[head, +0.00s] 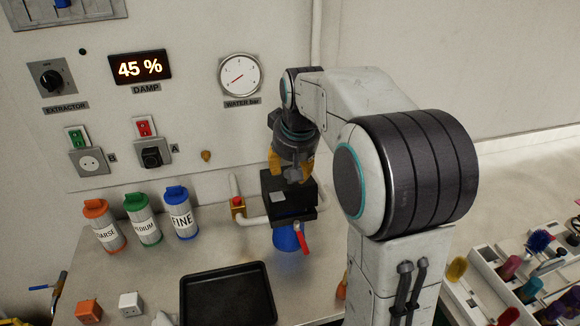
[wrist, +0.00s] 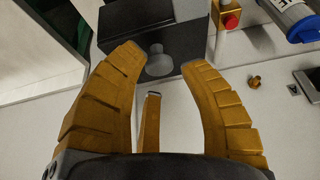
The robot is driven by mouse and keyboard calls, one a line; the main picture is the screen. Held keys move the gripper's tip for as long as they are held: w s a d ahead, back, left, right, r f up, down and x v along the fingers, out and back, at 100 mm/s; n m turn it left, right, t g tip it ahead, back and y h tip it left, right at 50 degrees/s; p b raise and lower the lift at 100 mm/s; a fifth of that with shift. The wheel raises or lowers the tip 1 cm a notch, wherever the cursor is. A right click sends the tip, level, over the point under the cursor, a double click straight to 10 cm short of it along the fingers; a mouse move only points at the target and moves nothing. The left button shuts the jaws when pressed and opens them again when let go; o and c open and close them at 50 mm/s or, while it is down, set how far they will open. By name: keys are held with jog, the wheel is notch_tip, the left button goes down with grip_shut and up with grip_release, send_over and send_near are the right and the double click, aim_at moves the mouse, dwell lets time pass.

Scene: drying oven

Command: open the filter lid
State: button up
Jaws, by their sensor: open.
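The filter is a black box (head: 302,198) on the counter below the wall panel, with a grey patch on its near side and a blue part (head: 285,238) beneath it. Its lid looks closed, though my gripper hides part of the top. My gripper (head: 290,172) is above the box, pointing down, with orange fingers spread. In the wrist view, my gripper (wrist: 160,62) is open and empty, and the dark box (wrist: 190,32) with a grey rounded shape on it appears beyond the fingertips. I cannot tell whether the fingers touch it.
A red-handled valve (head: 302,238) is in front of the filter. A brass fitting with a red cap (head: 238,206) is on the pipe to its left. Orange, green and blue bottles (head: 181,215) stand further left. A black tray (head: 228,296) lies in front.

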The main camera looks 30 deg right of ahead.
jog(key=shift+x, duration=0.95)
jog(key=shift+o, duration=0.3)
grip_shut()
